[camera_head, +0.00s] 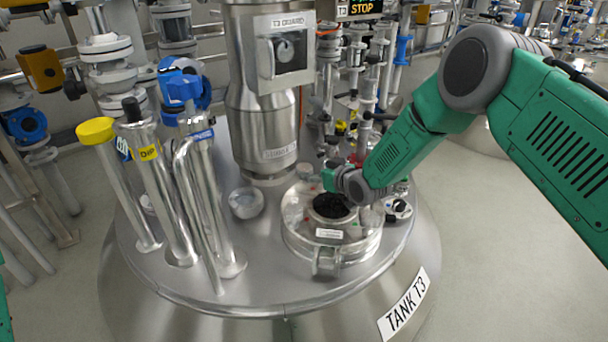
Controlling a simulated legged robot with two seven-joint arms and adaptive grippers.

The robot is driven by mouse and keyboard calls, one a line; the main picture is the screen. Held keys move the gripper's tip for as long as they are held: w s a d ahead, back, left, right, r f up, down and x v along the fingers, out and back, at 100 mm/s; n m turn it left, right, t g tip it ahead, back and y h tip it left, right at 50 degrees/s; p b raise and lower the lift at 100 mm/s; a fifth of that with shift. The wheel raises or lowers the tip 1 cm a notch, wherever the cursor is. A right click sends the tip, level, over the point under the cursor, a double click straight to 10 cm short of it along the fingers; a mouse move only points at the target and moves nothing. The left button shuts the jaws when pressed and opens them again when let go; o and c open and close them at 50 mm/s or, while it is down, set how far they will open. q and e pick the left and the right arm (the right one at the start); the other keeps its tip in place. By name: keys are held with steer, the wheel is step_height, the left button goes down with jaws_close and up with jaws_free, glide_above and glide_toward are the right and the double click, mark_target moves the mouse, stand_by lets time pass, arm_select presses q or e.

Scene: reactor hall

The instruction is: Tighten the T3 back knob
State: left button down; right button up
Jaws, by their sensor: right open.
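The tank T3 (300,303) fills the middle of the view. Its round metal hatch (300,243) sits on top, right of centre, with a small label and a clamp-like fitting at its front. My right arm reaches in from the right and its wrist is over the back right of the hatch. My right gripper (330,200) is small and dark there, and is open. I cannot tell its fingers clearly from the dark middle of the hatch. The back knob cannot be made out; my wrist covers part of that area. My left gripper is out of view.
A tall steel column with a T3 guard box (287,50) rises behind the hatch. Several upright pipes, one with a yellow cap (95,130), stand on the left. Valves and thin pipes crowd behind the hatch. Floor (510,290) is clear at the right.

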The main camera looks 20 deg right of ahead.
mark_target(306, 167)
steer(key=b+x, duration=0.3)
steer(key=x, duration=0.3)
steer(key=shift+w+a+f, duration=0.15)
steer(key=shift+w, duration=0.35)
